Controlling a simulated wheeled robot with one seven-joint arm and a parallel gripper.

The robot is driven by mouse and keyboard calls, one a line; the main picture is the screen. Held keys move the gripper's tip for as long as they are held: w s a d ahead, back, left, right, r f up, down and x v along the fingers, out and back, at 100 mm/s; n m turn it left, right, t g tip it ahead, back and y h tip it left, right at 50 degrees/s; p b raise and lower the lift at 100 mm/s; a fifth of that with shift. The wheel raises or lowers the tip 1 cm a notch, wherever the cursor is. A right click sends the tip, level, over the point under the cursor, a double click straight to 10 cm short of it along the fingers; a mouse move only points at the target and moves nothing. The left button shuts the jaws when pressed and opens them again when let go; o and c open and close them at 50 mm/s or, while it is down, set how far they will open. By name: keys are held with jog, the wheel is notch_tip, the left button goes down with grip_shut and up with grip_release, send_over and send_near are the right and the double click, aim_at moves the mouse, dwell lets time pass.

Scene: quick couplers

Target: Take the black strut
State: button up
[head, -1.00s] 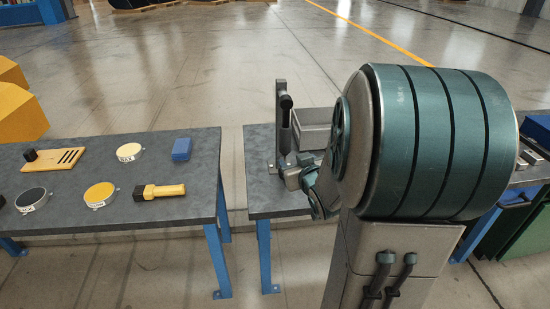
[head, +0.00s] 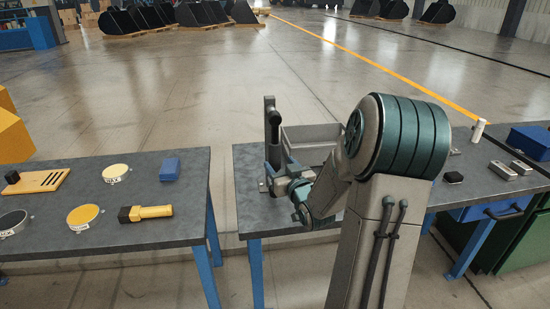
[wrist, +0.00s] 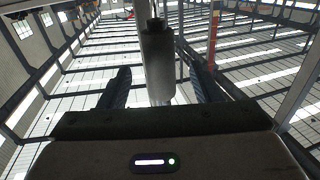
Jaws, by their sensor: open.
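The black strut (head: 274,128) stands upright against a dark grey post on the right-hand table, near its left end. My gripper (wrist: 159,85) is open, one finger on each side of the cylinder, with a gap visible on both sides. In the head view my gripper (head: 273,160) is at the strut's lower part, small and partly hidden by my wrist. The strut's lower end is hidden.
A grey tray (head: 310,136) lies just right of the strut, partly behind my arm. A blue box (head: 530,141) and metal blocks are at the right end. The left table holds a yellow slotted board (head: 36,181), round lids, a blue block (head: 170,169) and a yellow-black tool (head: 146,212).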

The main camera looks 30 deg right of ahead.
aim_at(277, 161)
jog(key=w, duration=0.5)
jog(key=shift+d, duration=0.15)
jog(key=shift+s, duration=0.1)
jog(key=c, duration=1.2)
jog(key=shift+o, duration=1.1)
jog(key=shift+c, duration=0.8)
jog(key=shift+s, duration=0.15)
